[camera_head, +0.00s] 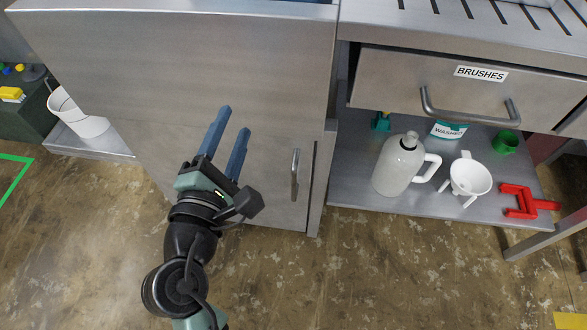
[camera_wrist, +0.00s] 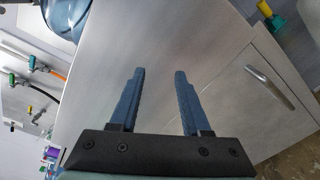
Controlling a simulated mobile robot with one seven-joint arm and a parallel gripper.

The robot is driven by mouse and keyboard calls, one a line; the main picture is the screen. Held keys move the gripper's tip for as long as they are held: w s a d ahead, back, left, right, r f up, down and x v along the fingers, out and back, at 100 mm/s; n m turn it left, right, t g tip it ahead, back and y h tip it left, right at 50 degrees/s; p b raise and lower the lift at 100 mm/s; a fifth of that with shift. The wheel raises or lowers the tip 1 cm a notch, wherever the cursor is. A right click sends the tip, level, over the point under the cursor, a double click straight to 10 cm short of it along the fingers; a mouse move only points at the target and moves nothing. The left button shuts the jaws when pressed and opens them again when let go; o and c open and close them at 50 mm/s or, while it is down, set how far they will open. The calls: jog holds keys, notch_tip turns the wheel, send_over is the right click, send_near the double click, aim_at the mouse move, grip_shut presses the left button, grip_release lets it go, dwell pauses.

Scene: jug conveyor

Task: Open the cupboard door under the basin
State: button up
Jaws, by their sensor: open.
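The cupboard door (camera_head: 255,165) is a flat grey metal panel under the basin unit, and it looks closed. Its vertical bar handle (camera_head: 295,175) is near the door's right edge. In the wrist view the handle (camera_wrist: 270,87) appears to the right, beyond the fingers. My gripper (camera_head: 234,122) is open and empty, with two blue fingers in front of the grey front, to the left of the handle and apart from it. In the wrist view the gripper (camera_wrist: 160,72) shows nothing between its fingers. The basin itself is mostly out of the head view.
A drawer labelled BRUSHES (camera_head: 455,90) is to the right. The shelf (camera_head: 350,180) below holds a white jug (camera_head: 399,165), a white funnel (camera_head: 468,178), a WASHER tub (camera_head: 447,130) and a red clamp (camera_head: 522,201). A white bucket (camera_head: 80,120) stands left. The floor in front is clear.

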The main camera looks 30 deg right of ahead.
aim_at(293, 188)
jog(key=s+f+n+g+h+b, duration=0.1)
jog(key=s+f+n+b, duration=0.25)
jog(key=f, duration=0.45)
jog(key=s+f+n+h+b, duration=0.1)
jog(key=s+f+n+b, duration=0.15)
jog(key=f+b, duration=0.45)
jog(key=s+f+n+g+h+b, duration=0.15)
jog(key=f+n, duration=0.25)
jog(key=f, duration=0.6)
jog(key=shift+t+y, duration=0.25)
jog(key=shift+y, duration=0.1)
jog(key=b+x, duration=0.1)
jog(key=x, duration=0.2)
jog(key=b+x, duration=0.2)
jog(key=x, duration=0.2)
jog(key=s+d+b+x, duration=0.1)
jog(key=b+x, duration=0.1)
jog(key=x, duration=0.2)
jog(key=shift+w+d, duration=0.1)
jog(key=shift+b+x, duration=0.4)
jog(key=shift+x, duration=0.35)
jog(key=shift+r, duration=0.15)
jog(key=shift+c, duration=0.2)
grip_shut()
